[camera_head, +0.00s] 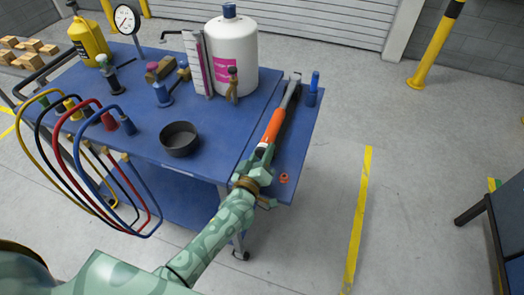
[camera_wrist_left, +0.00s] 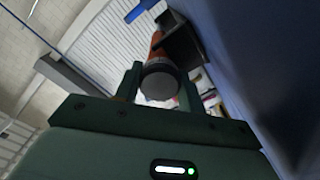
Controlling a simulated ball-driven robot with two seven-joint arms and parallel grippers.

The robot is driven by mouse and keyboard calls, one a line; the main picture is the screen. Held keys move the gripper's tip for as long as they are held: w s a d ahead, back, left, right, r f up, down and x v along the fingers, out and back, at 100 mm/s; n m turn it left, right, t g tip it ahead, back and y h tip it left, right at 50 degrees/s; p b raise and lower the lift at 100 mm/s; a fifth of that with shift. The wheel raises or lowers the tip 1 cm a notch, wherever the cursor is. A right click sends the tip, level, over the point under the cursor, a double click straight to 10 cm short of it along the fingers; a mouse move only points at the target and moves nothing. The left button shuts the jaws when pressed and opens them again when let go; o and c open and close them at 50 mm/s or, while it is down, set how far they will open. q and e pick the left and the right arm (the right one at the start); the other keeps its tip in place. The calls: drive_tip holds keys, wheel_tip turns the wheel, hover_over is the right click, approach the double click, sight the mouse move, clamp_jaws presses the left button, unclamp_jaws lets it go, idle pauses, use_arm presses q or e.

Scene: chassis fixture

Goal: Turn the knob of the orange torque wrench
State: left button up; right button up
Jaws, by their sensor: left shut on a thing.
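The orange torque wrench (camera_head: 273,126) lies along the right part of the blue cart, its metal head at the far end and its orange handle toward me. My left gripper (camera_head: 264,152) is at the near end of the handle. In the left wrist view, the round grey knob (camera_wrist_left: 160,82) at the handle's end sits between the two fingers of my left gripper (camera_wrist_left: 158,88), which are shut on it. The orange handle (camera_wrist_left: 157,42) runs away behind the knob. My right gripper is not in either view.
The blue cart (camera_head: 140,133) also bears a white jug (camera_head: 238,52), a black round dish (camera_head: 180,140), a yellow bottle (camera_head: 90,42), a gauge (camera_head: 126,20) and several coloured hoses (camera_head: 72,150). A small orange part (camera_head: 284,178) lies near the cart's right corner.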

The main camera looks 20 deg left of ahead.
use_arm(q)
drive_tip(key=o, duration=1)
drive_tip(key=shift+c, duration=0.2)
drive_tip(key=s+p, duration=0.1)
drive_tip(key=s, duration=1.5)
drive_tip(key=shift+s+a+p, duration=0.15)
drive_tip(key=shift+a+p, duration=0.1)
drive_tip(key=shift+p, duration=0.05)
